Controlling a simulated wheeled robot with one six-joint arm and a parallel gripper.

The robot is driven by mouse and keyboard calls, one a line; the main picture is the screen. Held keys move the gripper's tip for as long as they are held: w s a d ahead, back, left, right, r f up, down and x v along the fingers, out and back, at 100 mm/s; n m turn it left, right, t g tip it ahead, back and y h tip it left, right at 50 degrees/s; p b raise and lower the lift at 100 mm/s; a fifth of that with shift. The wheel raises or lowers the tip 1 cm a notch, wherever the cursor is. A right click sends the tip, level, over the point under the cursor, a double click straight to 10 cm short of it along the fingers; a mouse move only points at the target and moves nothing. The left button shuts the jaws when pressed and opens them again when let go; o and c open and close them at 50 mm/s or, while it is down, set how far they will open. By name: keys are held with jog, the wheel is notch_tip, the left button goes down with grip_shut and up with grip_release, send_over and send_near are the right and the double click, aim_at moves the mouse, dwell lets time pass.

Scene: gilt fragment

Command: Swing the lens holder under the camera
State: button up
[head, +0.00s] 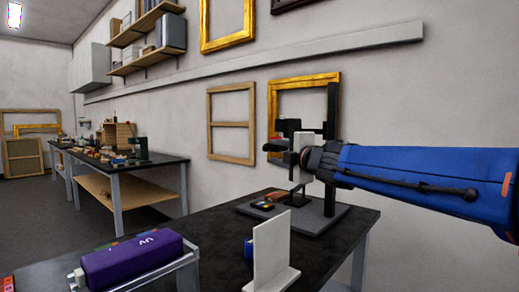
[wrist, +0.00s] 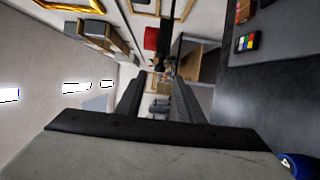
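My gripper (head: 277,146) reaches in from the right, level with the upper part of a black stand (head: 333,120). In the wrist view my gripper's two dark fingers (wrist: 158,80) stand apart, with no object clearly held between them. A dark rod-like part (wrist: 163,48) shows just beyond the fingertips; I cannot tell whether it touches them. A black head (head: 288,125), perhaps the camera, shows just above my gripper. A small black part (head: 297,190) hangs below, above the stand's grey base (head: 318,219). I cannot clearly tell which part is the lens holder; my gripper hides some of the stand.
A colour chart (head: 262,205) lies on the base, and also shows in the wrist view (wrist: 246,42). A white upright panel (head: 270,250) and a purple roll (head: 133,260) in a clear tray stand nearer. A cluttered bench (head: 115,165) stands behind left. Frames hang on the wall.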

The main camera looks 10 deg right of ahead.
aim_at(264, 148)
jog(key=x, duration=1.1)
jog(key=shift+w+a, duration=0.15)
jog(key=shift+w, duration=0.15)
grip_shut()
